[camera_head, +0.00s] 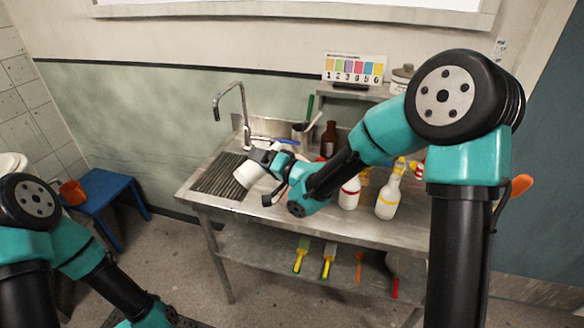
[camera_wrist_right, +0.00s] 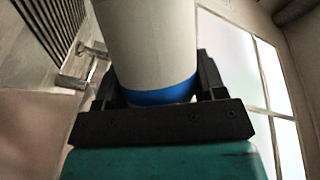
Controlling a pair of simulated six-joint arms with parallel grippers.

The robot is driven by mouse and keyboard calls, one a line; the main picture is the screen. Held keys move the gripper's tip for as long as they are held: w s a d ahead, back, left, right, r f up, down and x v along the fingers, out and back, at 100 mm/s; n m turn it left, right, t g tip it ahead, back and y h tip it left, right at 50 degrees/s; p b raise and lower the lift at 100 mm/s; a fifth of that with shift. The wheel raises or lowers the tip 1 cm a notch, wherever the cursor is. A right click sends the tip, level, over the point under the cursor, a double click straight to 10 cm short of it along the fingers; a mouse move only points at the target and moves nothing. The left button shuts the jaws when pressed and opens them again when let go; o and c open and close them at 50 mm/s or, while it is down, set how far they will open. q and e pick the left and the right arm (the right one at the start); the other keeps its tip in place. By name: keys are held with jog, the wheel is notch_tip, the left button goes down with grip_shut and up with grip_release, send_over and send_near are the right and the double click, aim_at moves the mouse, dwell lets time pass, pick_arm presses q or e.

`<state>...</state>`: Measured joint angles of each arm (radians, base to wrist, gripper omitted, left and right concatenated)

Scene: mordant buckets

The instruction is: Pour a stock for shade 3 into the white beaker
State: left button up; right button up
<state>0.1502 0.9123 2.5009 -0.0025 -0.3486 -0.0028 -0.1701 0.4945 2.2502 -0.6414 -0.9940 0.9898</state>
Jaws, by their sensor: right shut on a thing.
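My right gripper (camera_head: 263,177) is shut on a white container with a blue band (camera_head: 247,174), tilted over the left part of the steel counter. In the right wrist view the container (camera_wrist_right: 150,45) sits between the black jaws (camera_wrist_right: 160,105), its blue band close to the palm; its far end is out of frame. A white bottle with a red band (camera_head: 349,194) and one with a yellow band (camera_head: 387,198) stand on the counter to the right. I cannot pick out a separate white beaker. A colour card numbered 1 to 6 (camera_head: 353,70) stands on the shelf. My left gripper is out of frame.
The counter (camera_head: 400,232) has a ribbed drainboard (camera_head: 215,178) at left and a tap (camera_head: 232,100) behind. A brown bottle (camera_head: 329,140) stands at the back. Brushes (camera_head: 301,254) are on the lower shelf.

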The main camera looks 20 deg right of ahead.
jog(key=shift+r, duration=0.2)
dwell(0.6)
jog(key=shift+a+f+m+t+y, duration=0.1)
jog(key=shift+f+m+t+y, duration=0.1)
jog(key=shift+m, duration=0.35)
jog(key=shift+f+m+t+y, duration=0.1)
jog(key=shift+m+t, duration=0.1)
jog(key=shift+m, duration=0.35)
dwell(1.3)
jog(key=shift+w+d+r+m+t, duration=0.2)
jog(key=shift+d+r+m+t, duration=0.2)
jog(key=shift+d+r+m, duration=0.4)
dwell(2.6)
jog(key=shift+s+a+f+n, duration=0.2)
jog(key=shift+a+f+n, duration=0.45)
jog(key=shift+a+n, duration=0.1)
jog(key=shift+r+n+g, duration=0.15)
jog(key=shift+n+g, duration=0.35)
jog(key=shift+n, duration=0.05)
jog(key=shift+d+n, duration=0.1)
jog(key=shift+n, duration=0.5)
jog(key=shift+f+n+g+h, duration=0.4)
jog(key=shift+f+n+h, duration=0.1)
jog(key=shift+f, duration=0.05)
jog(key=shift+d+r, duration=0.1)
jog(key=shift+r, duration=0.05)
